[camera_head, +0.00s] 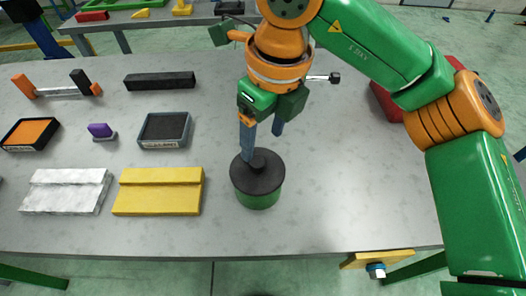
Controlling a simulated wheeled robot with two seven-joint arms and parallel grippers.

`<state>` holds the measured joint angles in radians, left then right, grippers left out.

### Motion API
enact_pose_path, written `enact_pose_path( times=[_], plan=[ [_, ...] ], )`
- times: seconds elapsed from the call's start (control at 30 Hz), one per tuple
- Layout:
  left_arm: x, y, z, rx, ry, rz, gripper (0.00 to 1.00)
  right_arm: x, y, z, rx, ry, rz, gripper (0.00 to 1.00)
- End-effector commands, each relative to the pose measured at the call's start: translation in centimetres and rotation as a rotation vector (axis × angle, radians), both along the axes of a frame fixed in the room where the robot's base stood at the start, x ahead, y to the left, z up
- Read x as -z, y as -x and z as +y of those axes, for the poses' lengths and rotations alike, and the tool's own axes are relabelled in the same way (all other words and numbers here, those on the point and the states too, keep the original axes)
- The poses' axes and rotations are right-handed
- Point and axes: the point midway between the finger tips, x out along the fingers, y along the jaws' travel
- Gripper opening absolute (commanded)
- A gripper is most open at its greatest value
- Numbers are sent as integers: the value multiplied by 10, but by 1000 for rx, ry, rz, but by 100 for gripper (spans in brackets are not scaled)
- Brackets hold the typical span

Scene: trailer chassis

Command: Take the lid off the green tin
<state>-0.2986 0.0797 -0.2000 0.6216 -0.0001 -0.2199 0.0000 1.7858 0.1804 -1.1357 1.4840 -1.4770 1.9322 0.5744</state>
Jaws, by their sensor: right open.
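The green tin (259,200) stands upright on the grey table. Its dark lid (270,178) sits on top, with a dark knob (260,161) in the middle. My right gripper (262,145) reaches down from above with its blue-grey fingers apart. One finger's tip is at the knob's left side in the picture. The other finger shows farther back and to the right, above the lid. I cannot tell whether either finger touches the knob. My left gripper is not in view.
The table (330,200) is clear right of the tin. To its left lie a yellow block (158,192), a white marbled block (66,191), a dark-topped tray (164,130), an orange-topped tray (31,133), a purple piece (101,130) and a black bar (160,82). A red object (388,101) is partly behind my right arm.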

Motion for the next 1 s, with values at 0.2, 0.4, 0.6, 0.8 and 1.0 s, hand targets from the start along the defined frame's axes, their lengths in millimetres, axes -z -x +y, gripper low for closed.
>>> enact_pose_path(
  times=[0.2, 0.4, 0.6, 0.8, 1.0],
  plan=[
    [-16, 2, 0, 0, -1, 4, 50, 36, -3, 5, -4, -2, 9, 74],
    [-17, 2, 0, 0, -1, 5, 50, 60, -6, 8, -1, -6, 5, 74],
    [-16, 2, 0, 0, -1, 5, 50, 61, -6, 8, -2, -7, 4, 60],
    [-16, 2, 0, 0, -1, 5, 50, 60, -6, 8, -2, -8, 5, 6],
    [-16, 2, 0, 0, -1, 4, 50, 60, -6, 9, -2, -8, 5, 0]
  ],
)
